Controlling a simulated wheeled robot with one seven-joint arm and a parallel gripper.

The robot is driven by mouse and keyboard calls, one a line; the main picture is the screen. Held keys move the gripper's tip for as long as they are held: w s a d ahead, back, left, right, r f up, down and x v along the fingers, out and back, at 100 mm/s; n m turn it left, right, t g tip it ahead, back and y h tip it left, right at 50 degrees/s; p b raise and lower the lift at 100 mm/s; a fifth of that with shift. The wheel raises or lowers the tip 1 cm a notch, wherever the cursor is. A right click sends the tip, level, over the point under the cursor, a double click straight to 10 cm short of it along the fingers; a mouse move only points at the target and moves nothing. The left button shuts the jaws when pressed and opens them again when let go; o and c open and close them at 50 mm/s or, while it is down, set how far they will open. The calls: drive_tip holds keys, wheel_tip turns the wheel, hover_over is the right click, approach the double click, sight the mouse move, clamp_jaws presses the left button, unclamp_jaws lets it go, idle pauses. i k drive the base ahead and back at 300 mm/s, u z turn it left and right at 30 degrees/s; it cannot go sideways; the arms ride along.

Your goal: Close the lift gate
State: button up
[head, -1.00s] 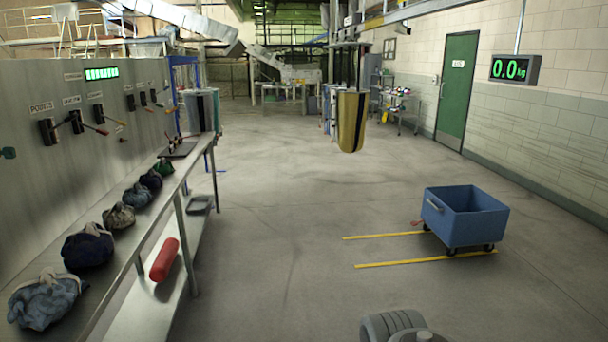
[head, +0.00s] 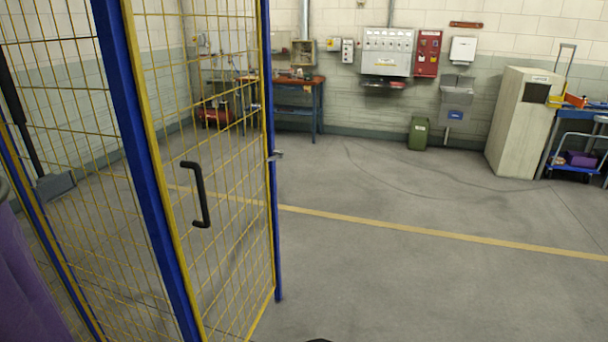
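The gate (head: 235,230) is a yellow wire-mesh panel with a yellow frame, at the left of the head view. A black bar handle (head: 199,195) is mounted on it. A thick blue post (head: 146,150) stands along its near side and a thinner blue post (head: 271,220) along its far side. A small metal latch-like part (head: 275,155) sticks out at the thinner post. I cannot tell for sure whether the gate is open or shut. My gripper is not in view.
More mesh fencing (head: 70,190) stands at left, with a purple thing (head: 25,280) at the left edge. A yellow floor line (head: 430,234) crosses open floor at right. A workbench (head: 295,82), green bin (head: 418,133), pale cabinet (head: 520,125) and cart (head: 575,160) stand along the back.

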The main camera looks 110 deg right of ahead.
sight(127, 6)
drive_tip(key=u, duration=0.35)
drive_tip(key=k, duration=1.8)
drive_tip(key=z, duration=1.2)
